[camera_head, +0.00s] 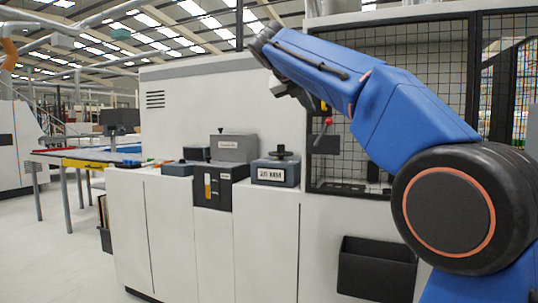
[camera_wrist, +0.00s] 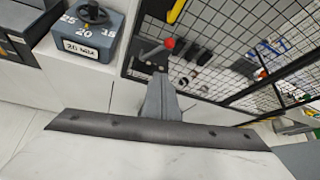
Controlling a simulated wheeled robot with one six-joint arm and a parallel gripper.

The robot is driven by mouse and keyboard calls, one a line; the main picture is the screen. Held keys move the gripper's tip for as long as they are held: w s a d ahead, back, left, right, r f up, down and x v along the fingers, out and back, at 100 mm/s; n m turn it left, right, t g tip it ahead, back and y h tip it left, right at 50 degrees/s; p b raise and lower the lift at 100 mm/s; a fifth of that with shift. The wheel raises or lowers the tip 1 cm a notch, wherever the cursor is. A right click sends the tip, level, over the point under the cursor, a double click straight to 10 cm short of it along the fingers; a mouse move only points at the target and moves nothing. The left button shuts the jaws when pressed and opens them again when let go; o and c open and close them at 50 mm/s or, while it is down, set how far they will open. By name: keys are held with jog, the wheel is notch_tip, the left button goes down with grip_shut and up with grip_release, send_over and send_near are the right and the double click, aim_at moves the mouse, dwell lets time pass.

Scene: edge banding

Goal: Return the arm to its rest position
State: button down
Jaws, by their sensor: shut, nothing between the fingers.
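My blue arm (camera_head: 400,110) rises from the lower right of the head view and reaches up and left, bent at a large dark joint. Its far end is raised in front of the white machine (camera_head: 190,110). In the wrist view my gripper (camera_wrist: 160,77) shows as a grey tapered shape above a dark bar; it is shut and empty. In the head view the gripper is dark, small and hard to make out below the arm's end. No held object shows in either view.
A red-knobbed lever (camera_head: 328,122) stands by the black mesh guard (camera_head: 430,60). A grey dial box (camera_head: 275,174) labelled 20 MM and a dark grey box (camera_head: 212,192) sit on the white cabinets. A black bin (camera_head: 377,270) hangs at the front. Floor (camera_head: 60,260) is clear at left.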

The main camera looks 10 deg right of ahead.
jog(key=s+f+m+g+y, duration=0.1)
jog(key=s+f+m+y, duration=0.1)
jog(key=s+f+m, duration=0.8)
jog(key=s+f+m+g+y, duration=0.1)
jog(key=s+f+m+y, duration=0.2)
jog(key=s+f+m, duration=0.7)
jog(key=s+f+m+g+y, duration=0.2)
jog(key=s+f+m, duration=0.9)
jog(key=s+f, duration=1.1)
notch_tip(320, 180, down, 12)
jog(key=shift+d+f+y, duration=0.1)
jog(key=shift+d+y, duration=0.2)
jog(key=shift+y, duration=0.4)
jog(key=c, duration=2.4)
grip_release()
jog(key=shift+c, duration=0.2)
